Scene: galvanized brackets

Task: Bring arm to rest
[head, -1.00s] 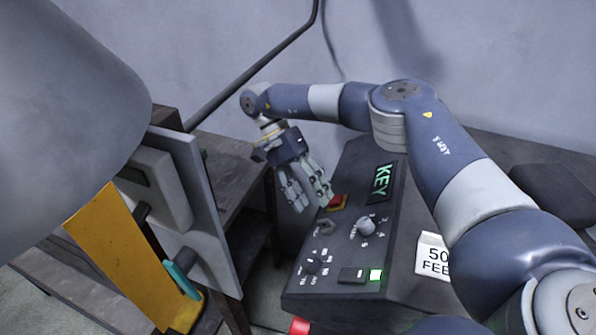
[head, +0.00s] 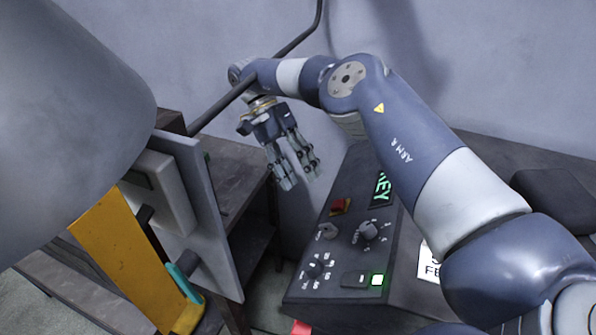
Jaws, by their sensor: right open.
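My right arm, marked "ARM R", comes in from the right and bends over to the left. Its gripper (head: 299,180) hangs at the far end, fingers pointing down and apart, with nothing between them. It is above and to the left of the back of the dark control panel (head: 300,290), clear of the panel's knobs. My left gripper does not show.
A grey plate with a yellow upright (head: 122,262) stands at left. A dark bench (head: 237,168) is behind.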

